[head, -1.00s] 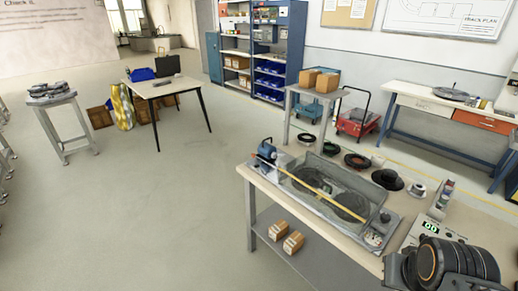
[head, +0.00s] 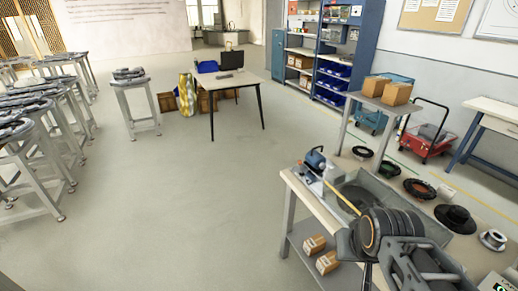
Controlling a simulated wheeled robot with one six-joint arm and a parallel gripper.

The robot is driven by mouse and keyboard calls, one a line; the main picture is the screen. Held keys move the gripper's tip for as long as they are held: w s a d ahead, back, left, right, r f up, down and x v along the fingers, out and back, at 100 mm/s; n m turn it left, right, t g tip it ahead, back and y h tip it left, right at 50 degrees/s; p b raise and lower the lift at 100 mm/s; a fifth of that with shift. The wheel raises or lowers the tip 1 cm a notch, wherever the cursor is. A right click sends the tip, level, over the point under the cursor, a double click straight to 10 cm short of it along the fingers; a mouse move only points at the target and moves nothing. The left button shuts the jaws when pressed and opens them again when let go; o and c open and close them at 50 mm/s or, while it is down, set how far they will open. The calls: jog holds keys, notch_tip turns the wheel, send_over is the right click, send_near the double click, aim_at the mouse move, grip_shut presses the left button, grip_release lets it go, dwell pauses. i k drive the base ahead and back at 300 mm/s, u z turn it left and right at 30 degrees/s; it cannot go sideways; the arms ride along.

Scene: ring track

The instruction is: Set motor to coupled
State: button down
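A small blue motor-like unit (head: 315,160) stands at the far left end of the long workbench (head: 300,188), on a grey base. I cannot read its setting or tell whether it is coupled. A yellow rod (head: 342,198) runs from near it over a grey tray (head: 383,196). My dark arm, with ringed round joints, covers much of the bench at lower right. My gripper's fingertips do not show. A box with a green readout is cut off at the lower right corner (head: 505,286).
Black rings (head: 420,188), a black hub (head: 455,218) and a white spool (head: 493,240) lie right of the tray. Two cartons (head: 320,255) sit on the bench's lower shelf. A small table (head: 225,82) and several grey stands (head: 135,85) border open floor (head: 190,215).

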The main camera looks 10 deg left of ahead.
aim_at(315, 161)
jog(key=u, duration=0.85)
jog(key=i, duration=1)
jog(key=u, duration=0.45)
jog(key=i, duration=1.6)
jog(key=z, duration=1.1)
jog(key=i, duration=1.05)
jog(key=z, duration=0.95)
